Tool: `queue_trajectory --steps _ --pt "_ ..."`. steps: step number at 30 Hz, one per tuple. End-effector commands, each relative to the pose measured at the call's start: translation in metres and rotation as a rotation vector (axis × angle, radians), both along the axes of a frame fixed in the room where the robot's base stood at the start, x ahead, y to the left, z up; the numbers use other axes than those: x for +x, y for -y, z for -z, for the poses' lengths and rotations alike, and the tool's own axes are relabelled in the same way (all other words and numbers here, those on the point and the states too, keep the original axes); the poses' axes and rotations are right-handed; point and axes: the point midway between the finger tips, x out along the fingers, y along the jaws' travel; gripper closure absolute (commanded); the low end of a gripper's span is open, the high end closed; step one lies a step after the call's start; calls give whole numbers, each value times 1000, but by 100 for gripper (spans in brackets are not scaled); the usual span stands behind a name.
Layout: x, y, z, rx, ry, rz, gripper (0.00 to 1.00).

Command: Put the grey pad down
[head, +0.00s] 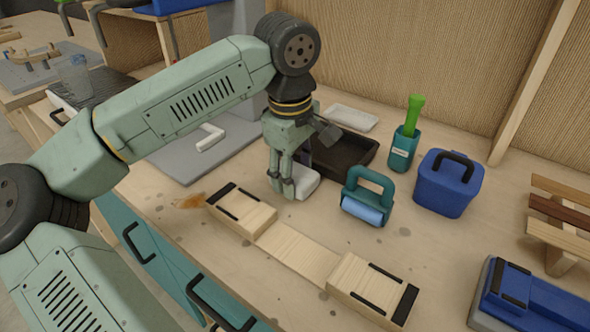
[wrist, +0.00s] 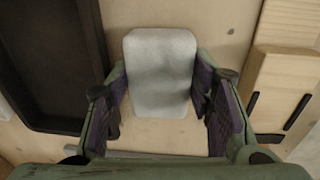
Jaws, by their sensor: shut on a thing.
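The grey pad (wrist: 161,75) is a pale, rounded block between my gripper's fingers in the wrist view. In the head view the pad (head: 304,181) shows partly behind the fingers, low over the bench top. My gripper (head: 286,190) points down and is shut on the pad; in the wrist view its fingers (wrist: 163,100) press on both sides of it. I cannot tell whether the pad's underside touches the bench.
A black tray (head: 350,151) lies just behind the pad, and a wooden form (head: 300,252) with black strips lies in front. A teal-handled roller (head: 367,198) stands to the right. A blue bucket (head: 447,184) and a green-handled tool in a teal cup (head: 403,150) stand farther back.

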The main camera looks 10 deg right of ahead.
Motion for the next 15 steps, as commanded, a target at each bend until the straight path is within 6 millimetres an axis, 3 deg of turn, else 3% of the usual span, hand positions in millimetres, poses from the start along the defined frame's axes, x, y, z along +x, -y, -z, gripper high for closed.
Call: queue_trajectory --steps 1,2,11,15 --pt "0 0 4 0 0 0 97" --pt "0 0 3 0 0 0 52" --pt "0 0 2 0 0 0 32" --pt "0 0 2 0 0 0 32"
